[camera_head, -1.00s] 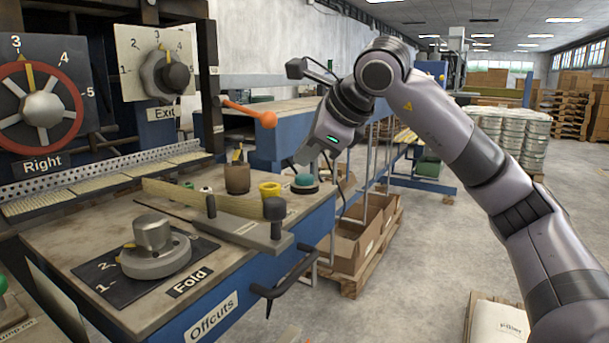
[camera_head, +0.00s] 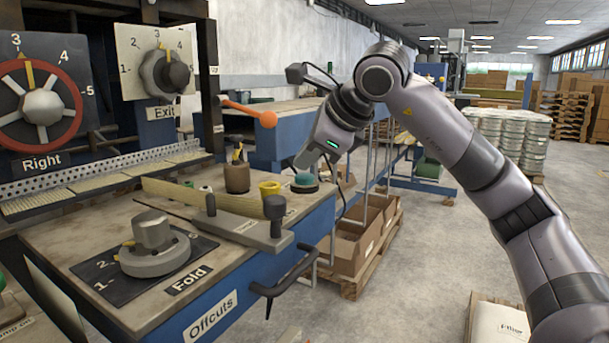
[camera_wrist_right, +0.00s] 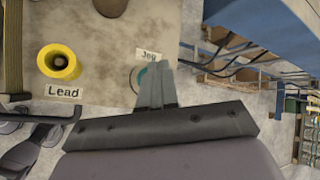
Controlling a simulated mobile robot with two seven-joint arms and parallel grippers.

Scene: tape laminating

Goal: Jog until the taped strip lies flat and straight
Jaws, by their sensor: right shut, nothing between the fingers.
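The teal Jog button (camera_head: 304,181) sits on the machine deck's far right corner; it also shows in the right wrist view (camera_wrist_right: 141,79) beside its "Jog" label. My right gripper (camera_wrist_right: 157,72) is shut and empty. Its fingers point over the button and cover part of it; I cannot tell whether they touch it. In the head view the right hand is just above the button. A cream strip (camera_head: 108,183) runs along the perforated rail at the left; I cannot tell whether it is the taped strip or how straight it lies. My left gripper is not in view.
The yellow Lead ring (camera_wrist_right: 59,64) and a brown pot (camera_head: 237,178) stand near the button. A Fold dial (camera_head: 154,246), a long tan bar (camera_head: 195,197) and an orange-knobbed lever (camera_head: 266,118) are also close. Open cartons (camera_head: 350,250) stand below the deck's right side.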

